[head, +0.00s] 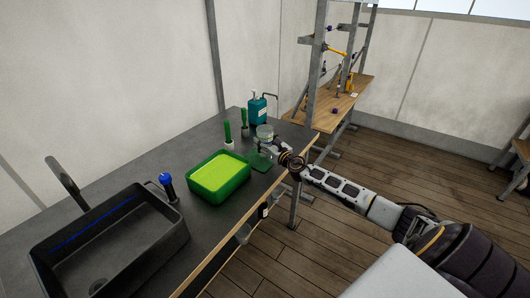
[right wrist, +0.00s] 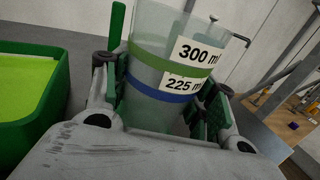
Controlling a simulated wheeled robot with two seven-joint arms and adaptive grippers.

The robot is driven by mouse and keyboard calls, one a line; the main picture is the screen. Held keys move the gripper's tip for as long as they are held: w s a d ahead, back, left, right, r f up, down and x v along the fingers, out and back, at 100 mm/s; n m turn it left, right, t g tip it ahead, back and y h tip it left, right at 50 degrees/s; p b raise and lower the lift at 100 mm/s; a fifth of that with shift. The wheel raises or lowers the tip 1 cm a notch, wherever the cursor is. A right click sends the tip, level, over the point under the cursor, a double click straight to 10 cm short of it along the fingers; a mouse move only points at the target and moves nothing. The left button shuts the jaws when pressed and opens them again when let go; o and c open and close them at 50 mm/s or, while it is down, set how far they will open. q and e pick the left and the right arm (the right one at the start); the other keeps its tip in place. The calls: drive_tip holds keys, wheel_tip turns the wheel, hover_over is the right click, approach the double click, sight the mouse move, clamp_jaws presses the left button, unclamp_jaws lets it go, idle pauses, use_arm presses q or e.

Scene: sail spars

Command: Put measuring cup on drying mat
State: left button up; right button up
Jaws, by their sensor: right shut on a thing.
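The measuring cup (head: 265,132) is clear, with green and blue bands and labels reading 300 ml and 225 ml in the right wrist view (right wrist: 152,72). My right gripper (head: 268,144) is shut around its sides, and the cup looks upright. The gap between the cup's base and the surface is hidden. My left gripper is out of view.
A green tub with bright yellow-green contents (head: 247,177) stands left of the cup. Two green-handled items (head: 227,133) and a teal bottle (head: 258,110) stand behind. A dark sink (head: 60,232) and a blue-topped item (head: 167,184) are at left. The counter's wooden edge is near my forearm.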

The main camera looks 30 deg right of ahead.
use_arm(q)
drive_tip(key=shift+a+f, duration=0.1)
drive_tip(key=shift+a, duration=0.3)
use_arm(e)
drive_tip(key=shift+f, duration=0.1)
drive_tip(key=shift+f+b, duration=0.85)
drive_tip(key=shift+f, duration=1)
drive_tip(key=shift+f+b, duration=0.15)
drive_tip(key=shift+b, duration=0.2)
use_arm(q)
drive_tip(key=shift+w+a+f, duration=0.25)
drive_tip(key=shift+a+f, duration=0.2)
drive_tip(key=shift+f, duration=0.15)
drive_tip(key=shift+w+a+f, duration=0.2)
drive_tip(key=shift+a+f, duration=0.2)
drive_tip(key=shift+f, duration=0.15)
use_arm(e)
drive_tip(key=o, duration=1.2)
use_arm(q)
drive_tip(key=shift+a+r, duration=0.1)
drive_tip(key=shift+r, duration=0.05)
